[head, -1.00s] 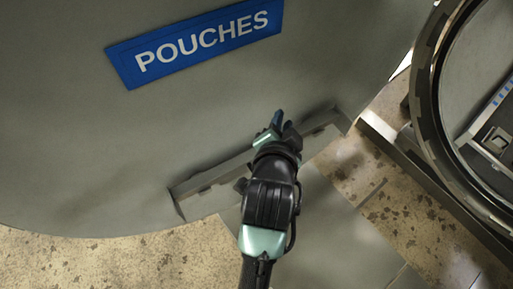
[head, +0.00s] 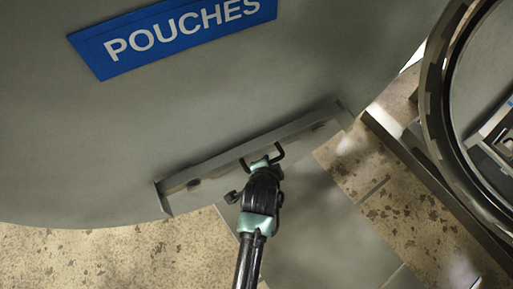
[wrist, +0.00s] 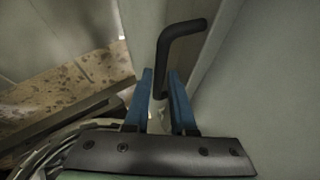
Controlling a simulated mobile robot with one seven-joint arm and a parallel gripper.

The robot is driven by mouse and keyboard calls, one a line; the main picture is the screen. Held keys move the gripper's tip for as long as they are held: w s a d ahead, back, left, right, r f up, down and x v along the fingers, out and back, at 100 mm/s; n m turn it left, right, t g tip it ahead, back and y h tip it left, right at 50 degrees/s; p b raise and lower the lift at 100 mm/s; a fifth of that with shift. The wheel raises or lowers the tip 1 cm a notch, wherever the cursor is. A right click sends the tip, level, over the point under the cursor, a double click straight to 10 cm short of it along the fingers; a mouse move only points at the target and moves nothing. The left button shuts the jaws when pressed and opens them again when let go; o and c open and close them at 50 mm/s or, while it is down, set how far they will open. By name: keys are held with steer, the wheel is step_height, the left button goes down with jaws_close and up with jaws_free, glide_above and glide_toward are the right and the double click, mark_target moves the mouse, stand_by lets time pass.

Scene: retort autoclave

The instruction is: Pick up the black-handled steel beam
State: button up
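The steel beam (head: 315,127) is a long grey bar lying slanted along the lower edge of the large grey panel in the head view. Its black handle (head: 279,150) stands out near the beam's middle, and the bent handle also shows in the wrist view (wrist: 166,48). My gripper (head: 262,162) is at the handle. In the wrist view its two blue fingers (wrist: 160,78) are apart, with one leg of the handle showing between them and visible gaps at the sides. Part of the beam's middle is hidden by my gripper in the head view.
A blue POUCHES sign (head: 172,36) is on the grey panel (head: 90,130) above the beam. A round dark-rimmed opening (head: 437,110) is at the right. Stained tan floor (head: 90,255) shows below.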

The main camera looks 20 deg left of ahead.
steer(key=shift+b+x, duration=0.4)
steer(key=shift+x, duration=2.15)
steer(key=shift+d, duration=0.1)
jaws_close()
steer(key=shift+w+r, duration=0.2)
steer(key=shift+r, duration=0.05)
